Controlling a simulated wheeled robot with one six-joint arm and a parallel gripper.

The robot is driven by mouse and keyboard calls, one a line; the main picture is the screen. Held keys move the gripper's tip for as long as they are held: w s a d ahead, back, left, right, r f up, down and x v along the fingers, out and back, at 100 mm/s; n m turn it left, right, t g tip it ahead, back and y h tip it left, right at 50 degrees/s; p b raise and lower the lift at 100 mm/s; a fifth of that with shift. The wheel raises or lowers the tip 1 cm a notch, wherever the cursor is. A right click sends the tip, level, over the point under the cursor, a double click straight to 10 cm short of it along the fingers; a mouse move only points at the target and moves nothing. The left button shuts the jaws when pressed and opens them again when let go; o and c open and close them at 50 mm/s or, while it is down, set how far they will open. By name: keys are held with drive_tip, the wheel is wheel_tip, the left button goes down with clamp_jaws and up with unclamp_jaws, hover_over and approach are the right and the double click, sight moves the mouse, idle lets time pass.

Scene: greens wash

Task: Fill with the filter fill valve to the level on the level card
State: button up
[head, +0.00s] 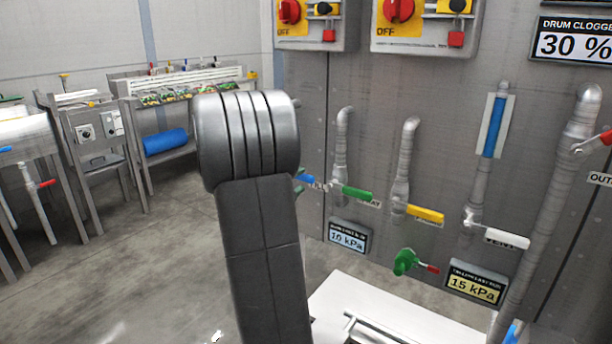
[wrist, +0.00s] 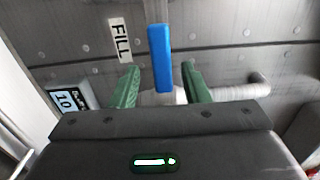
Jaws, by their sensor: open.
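The fill valve's blue lever handle (wrist: 160,52) stands upright in the wrist view, beside the FILL label (wrist: 120,40). My gripper (wrist: 160,68) is open, with one green finger on each side of the blue handle. Small gaps show between fingers and handle, and I cannot tell whether either touches. In the head view the blue handle (head: 308,180) shows just right of my arm, which hides most of my gripper. A tall gauge with a blue column (head: 493,128) is on the wall at right. I cannot make out a level card.
A green handle (head: 357,193), a yellow handle (head: 425,215) and a white vent handle (head: 507,239) sit right of the fill valve. A green-bodied valve (head: 405,262) is below. Displays read 10 kPa (head: 347,239) and 15 kPa (head: 476,285).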

sight(302, 179)
drive_tip(key=p+v, duration=0.1)
drive_tip(key=v, duration=0.7)
drive_tip(key=shift+s, duration=0.15)
drive_tip(key=b+x, duration=0.2)
drive_tip(key=x, duration=1.1)
drive_tip(key=shift+w+d, duration=0.2)
drive_tip(key=shift+w, duration=0.2)
drive_tip(key=shift+r, duration=0.1)
drive_tip(key=shift+s+a, duration=0.1)
